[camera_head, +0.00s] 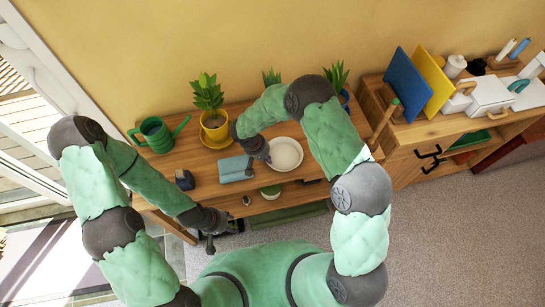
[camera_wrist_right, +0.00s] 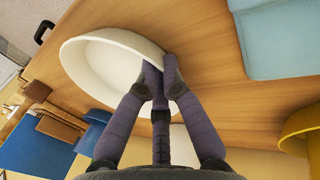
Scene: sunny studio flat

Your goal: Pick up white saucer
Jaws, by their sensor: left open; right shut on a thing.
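The white saucer (camera_head: 287,154) is a round, shallow dish at the right part of the wooden plant bench (camera_head: 180,160). It fills the upper left of the right wrist view (camera_wrist_right: 105,60). My right gripper (camera_head: 267,159) is at its left edge in the head view. In the right wrist view the gripper's fingers (camera_wrist_right: 160,78) are closed on the saucer's rim, one finger inside the dish. Whether the saucer is clear of the wood I cannot tell. My left gripper (camera_head: 210,242) is open and empty, low in front of the bench, away from the saucer.
A light-blue folded item (camera_head: 236,169) lies left of the saucer. More plants stand behind my right arm. A cabinet (camera_head: 425,155) with boards and boxes is at right.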

